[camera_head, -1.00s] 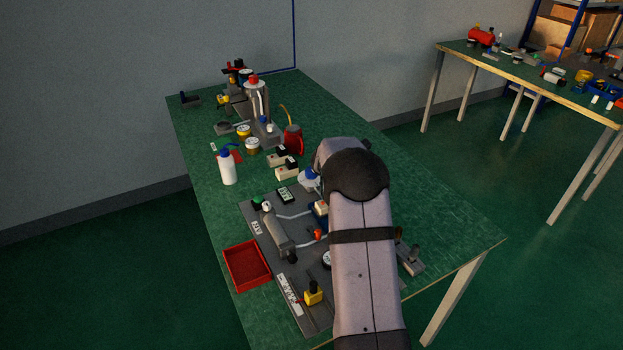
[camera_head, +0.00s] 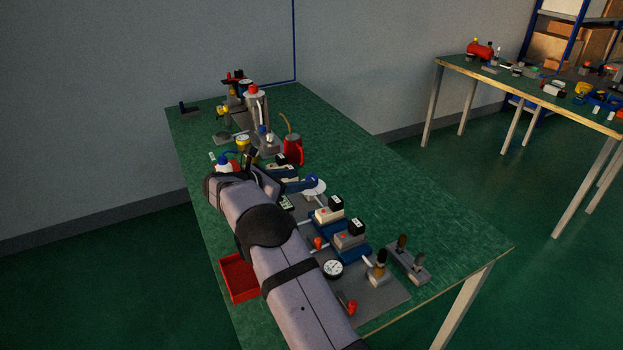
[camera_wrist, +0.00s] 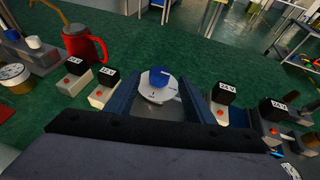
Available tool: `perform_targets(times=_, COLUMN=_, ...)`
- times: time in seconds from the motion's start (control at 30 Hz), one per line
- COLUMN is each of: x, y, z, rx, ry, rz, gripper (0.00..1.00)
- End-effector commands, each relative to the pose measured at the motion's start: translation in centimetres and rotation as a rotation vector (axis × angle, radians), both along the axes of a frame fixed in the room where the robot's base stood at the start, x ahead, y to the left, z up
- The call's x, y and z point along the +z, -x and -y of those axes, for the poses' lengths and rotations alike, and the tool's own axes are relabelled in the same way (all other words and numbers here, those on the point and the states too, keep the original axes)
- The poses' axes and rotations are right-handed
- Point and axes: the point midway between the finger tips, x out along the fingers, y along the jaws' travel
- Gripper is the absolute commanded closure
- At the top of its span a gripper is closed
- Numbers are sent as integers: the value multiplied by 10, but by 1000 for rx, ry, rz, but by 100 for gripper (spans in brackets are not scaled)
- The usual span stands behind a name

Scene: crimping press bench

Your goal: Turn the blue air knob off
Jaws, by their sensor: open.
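The blue air knob (camera_head: 312,182) sits on a round white dial (camera_head: 318,193) on the bench. In the wrist view the knob (camera_wrist: 158,77) stands near the middle of the picture, above the white dial (camera_wrist: 155,97). My gripper (camera_head: 299,179) reaches in from the left side of the knob. In the wrist view my gripper (camera_wrist: 160,84) is open, with one blue finger left and one right of the knob in the picture. Whether the fingers touch the knob cannot be told. Nothing is held.
Small blocks with black labelled tops (camera_wrist: 102,90) stand on both sides of the dial. A red tray (camera_head: 238,279), a gauge (camera_head: 333,268) and a lever block (camera_head: 408,262) lie nearer the front. The bench's right side is clear.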

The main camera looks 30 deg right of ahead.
Motion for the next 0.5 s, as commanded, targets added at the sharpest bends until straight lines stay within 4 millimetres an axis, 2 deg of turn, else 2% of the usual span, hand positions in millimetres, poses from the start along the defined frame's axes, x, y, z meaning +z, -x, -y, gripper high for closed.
perform_targets(times=0.3, x=-16, y=-9, z=38, rx=-2, ry=-1, rz=0, gripper=51)
perform_targets(times=0.5, x=-22, y=-14, z=52, rx=-1, ry=-1, rz=2, gripper=51)
